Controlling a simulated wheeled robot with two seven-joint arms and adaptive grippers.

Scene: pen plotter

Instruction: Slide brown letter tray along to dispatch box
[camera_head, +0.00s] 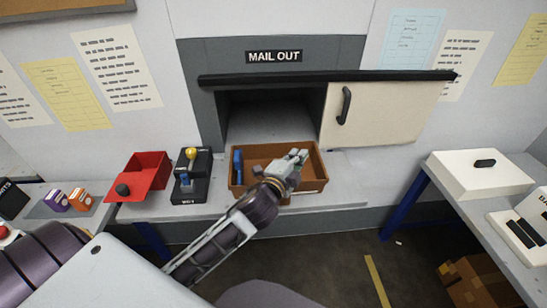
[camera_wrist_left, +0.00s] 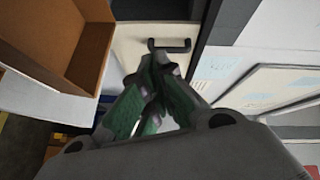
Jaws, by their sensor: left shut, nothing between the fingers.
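The brown letter tray (camera_head: 265,153) sits on the ledge in front of the dark opening under the "MAIL OUT" sign. A blue item (camera_head: 238,167) stands inside at its left end. My left gripper (camera_head: 299,156) overlaps the tray's right part in the head view; contact cannot be told. In the left wrist view its fingers (camera_wrist_left: 155,85) are shut with nothing between them, and the tray (camera_wrist_left: 90,58) is at upper left, apart from the fingertips in the picture. My left forearm hides part of the tray's front. No box is labelled dispatch; the mail opening (camera_head: 268,120) is the nearest compartment. My right gripper is not in view.
A red tray (camera_head: 150,170) and a black lever box (camera_head: 190,190) stand left of the brown tray. The ledge right of it is clear. A cardboard box (camera_head: 480,283) is on the floor.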

